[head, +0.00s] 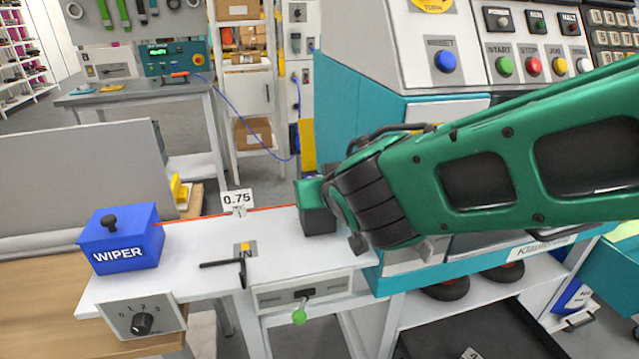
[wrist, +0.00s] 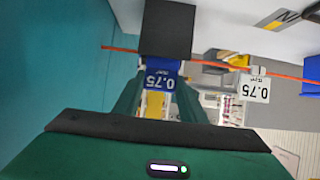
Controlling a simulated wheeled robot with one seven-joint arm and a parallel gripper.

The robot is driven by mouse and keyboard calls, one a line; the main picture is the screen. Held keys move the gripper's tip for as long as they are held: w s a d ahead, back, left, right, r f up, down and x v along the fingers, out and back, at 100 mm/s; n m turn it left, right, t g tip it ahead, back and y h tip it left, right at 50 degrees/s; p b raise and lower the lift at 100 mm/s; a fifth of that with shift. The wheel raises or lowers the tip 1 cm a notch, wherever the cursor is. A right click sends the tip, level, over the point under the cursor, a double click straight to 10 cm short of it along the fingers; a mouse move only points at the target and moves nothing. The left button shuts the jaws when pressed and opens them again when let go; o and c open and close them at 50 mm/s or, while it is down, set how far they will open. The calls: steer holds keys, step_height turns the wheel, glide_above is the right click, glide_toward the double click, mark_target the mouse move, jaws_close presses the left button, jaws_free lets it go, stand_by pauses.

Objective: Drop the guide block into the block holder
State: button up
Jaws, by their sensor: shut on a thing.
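The guide block (wrist: 163,77) is blue with a white 0.75 label, which shows upside down in the wrist view. My gripper (wrist: 158,92) is shut on it, with a green finger on each side. A dark grey open-looking box, which I take as the block holder (wrist: 166,30), adjoins the block's edge there. In the head view the holder (head: 318,220) stands on the white bench, and my gripper (head: 312,190) is right over it. The guide block is hidden there. I cannot tell whether it is above the holder or partly inside.
An orange cable (head: 270,210) runs across the bench past a 0.75 tag (head: 237,198). A blue WIPER box (head: 120,240) stands at left. A black lever (head: 240,268) and a dial panel (head: 140,316) are at the front. A teal machine (head: 360,110) rises close behind my arm.

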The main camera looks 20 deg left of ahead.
steer(key=shift+f, duration=0.85)
steer(key=o, duration=1.2)
